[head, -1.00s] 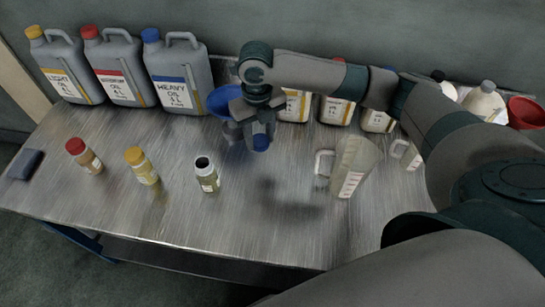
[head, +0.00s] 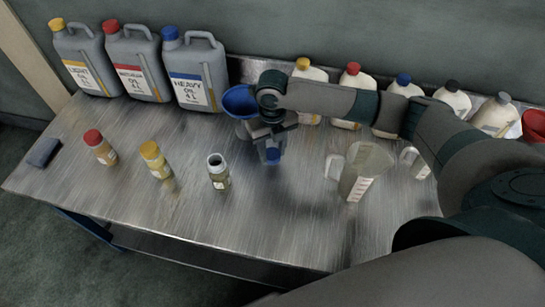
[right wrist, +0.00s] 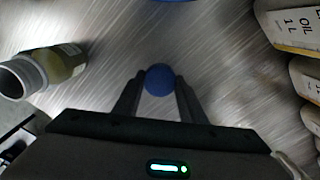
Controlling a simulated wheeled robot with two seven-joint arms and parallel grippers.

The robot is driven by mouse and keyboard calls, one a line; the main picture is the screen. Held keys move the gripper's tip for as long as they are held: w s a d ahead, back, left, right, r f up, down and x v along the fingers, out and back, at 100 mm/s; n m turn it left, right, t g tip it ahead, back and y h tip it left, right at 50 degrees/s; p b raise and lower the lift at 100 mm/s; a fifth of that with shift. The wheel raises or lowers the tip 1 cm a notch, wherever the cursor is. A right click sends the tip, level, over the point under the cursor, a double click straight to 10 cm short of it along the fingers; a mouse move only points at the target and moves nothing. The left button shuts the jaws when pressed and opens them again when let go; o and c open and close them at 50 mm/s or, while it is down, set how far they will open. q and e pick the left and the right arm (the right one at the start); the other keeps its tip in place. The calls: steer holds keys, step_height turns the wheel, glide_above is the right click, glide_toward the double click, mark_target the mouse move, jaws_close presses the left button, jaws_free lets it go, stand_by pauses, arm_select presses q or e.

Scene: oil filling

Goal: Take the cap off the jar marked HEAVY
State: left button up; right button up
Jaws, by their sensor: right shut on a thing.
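A small jar (head: 218,172) stands upright and open on the metal table, its mouth bare. It also shows at the left of the right wrist view (right wrist: 45,70). Its label is too small to read. My right gripper (head: 271,149) is to the right of this jar and apart from it, shut on a round blue cap (head: 272,155). In the right wrist view the blue cap (right wrist: 158,79) sits between the two fingertips. I cannot tell whether the cap touches the table. My left gripper is not in view.
A red-capped jar (head: 99,147) and a yellow-capped jar (head: 155,159) stand to the left. Large grey canisters (head: 198,72), a blue funnel (head: 239,100) and several bottles line the back. A clear measuring jug (head: 365,170) stands right. The table's front middle is clear.

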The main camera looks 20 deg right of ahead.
mark_target(272, 154)
step_height(272, 154, down, 3)
steer(key=shift+r+p, duration=0.15)
steer(key=shift+p, duration=0.35)
steer(key=shift+f, duration=0.5)
steer(key=shift+f, duration=0.1)
steer(key=o, duration=1.2)
steer(key=shift+c, duration=0.2)
step_height(272, 154, up, 11)
steer(key=b, duration=0.3)
steer(key=shift+r, duration=0.65)
